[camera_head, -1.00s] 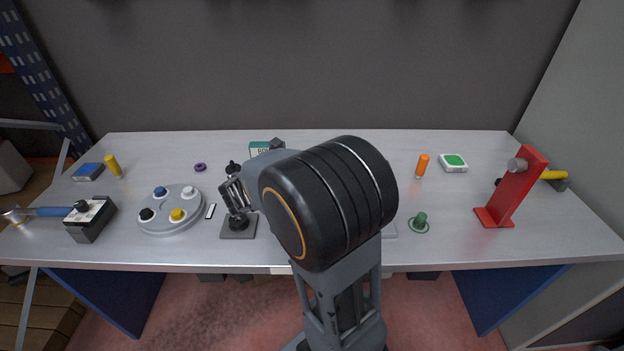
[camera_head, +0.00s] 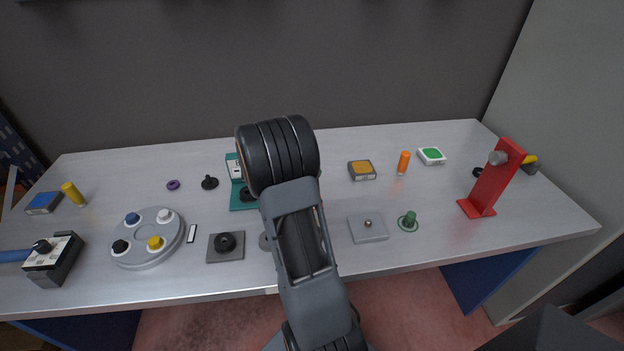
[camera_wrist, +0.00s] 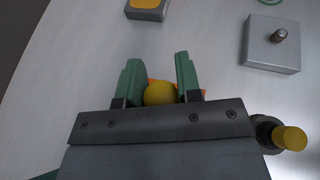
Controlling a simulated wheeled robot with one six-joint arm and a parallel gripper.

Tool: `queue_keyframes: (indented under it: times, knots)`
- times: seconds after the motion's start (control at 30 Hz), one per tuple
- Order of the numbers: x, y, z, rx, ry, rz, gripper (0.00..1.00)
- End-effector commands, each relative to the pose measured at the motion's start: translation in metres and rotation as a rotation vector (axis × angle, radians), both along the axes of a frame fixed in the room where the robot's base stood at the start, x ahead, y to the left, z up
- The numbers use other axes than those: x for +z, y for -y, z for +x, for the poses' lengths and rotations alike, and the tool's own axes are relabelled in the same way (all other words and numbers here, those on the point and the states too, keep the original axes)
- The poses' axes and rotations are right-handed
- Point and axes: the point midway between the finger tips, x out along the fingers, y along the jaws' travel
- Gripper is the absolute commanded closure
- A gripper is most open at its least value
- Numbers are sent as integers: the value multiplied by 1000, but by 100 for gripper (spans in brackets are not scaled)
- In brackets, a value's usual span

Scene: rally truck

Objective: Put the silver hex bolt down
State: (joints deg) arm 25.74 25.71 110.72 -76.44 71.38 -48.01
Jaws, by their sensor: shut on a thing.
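My gripper (camera_wrist: 158,78) has two green fingers. In the wrist view it is shut on a yellow rounded thing (camera_wrist: 159,93), with some orange showing behind it. In the head view my arm hides the gripper and what it holds. I see no silver hex bolt for certain between the fingers. A small metal pin (camera_wrist: 279,35) stands upright on a grey square plate (camera_wrist: 262,52), apart from the gripper. The plate also shows in the head view (camera_head: 358,236). I cannot tell whether the pin is a hex bolt.
An orange-topped box (camera_head: 362,170), an orange cylinder (camera_head: 404,162), a green peg (camera_head: 409,221) and a red stand (camera_head: 490,185) are on the right. A round tray (camera_head: 150,258) with coloured knobs and a dark square plate (camera_head: 224,255) are on the left. Bare table lies between boxes.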

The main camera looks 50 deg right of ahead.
Motion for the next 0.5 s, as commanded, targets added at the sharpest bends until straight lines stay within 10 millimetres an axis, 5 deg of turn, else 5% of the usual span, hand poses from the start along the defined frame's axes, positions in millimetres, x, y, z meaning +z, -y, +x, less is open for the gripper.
queue_keyframes:
  times: [0.5]
  knots:
    - [-43,21,12,2,-4,0,98]
